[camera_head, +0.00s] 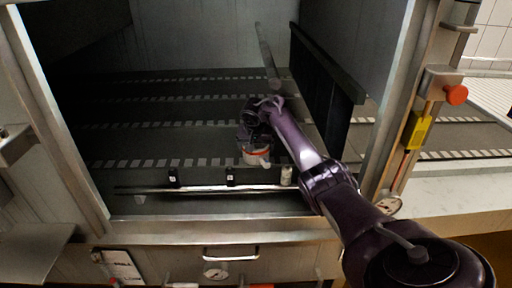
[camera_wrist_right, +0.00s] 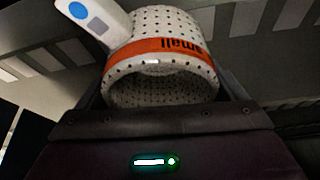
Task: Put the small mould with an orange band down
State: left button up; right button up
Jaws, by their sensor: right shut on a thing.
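The small mould (camera_head: 256,157) is white with an orange band and hangs in my right gripper (camera_head: 252,143), inside the wide open-fronted metal chamber. In the right wrist view the mould (camera_wrist_right: 160,77) is a perforated white cup with its open end facing the camera. Its orange band reads "small" upside down. The right gripper (camera_wrist_right: 165,98) is shut on it, with dark jaws at both sides. I cannot tell whether the mould touches the dark chamber floor (camera_head: 200,140). My left gripper is not in view.
A white object with a blue round spot (camera_wrist_right: 88,17) lies close beside the mould. A metal rail (camera_head: 200,189) crosses the front, with a small pale cylinder (camera_head: 286,175) near it. The floor is clear to the left.

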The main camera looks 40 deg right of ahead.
jog(key=o, duration=0.6)
jog(key=shift+f, duration=0.1)
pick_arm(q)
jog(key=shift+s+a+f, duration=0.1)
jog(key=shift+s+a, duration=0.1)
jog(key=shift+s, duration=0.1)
pick_arm(e)
jog(key=shift+o, duration=0.8)
jog(key=shift+r, duration=0.2)
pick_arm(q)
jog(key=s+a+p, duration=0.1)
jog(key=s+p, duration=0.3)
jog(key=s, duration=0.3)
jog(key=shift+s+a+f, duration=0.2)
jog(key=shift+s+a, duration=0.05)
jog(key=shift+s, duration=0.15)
pick_arm(e)
jog(key=v, duration=1.2)
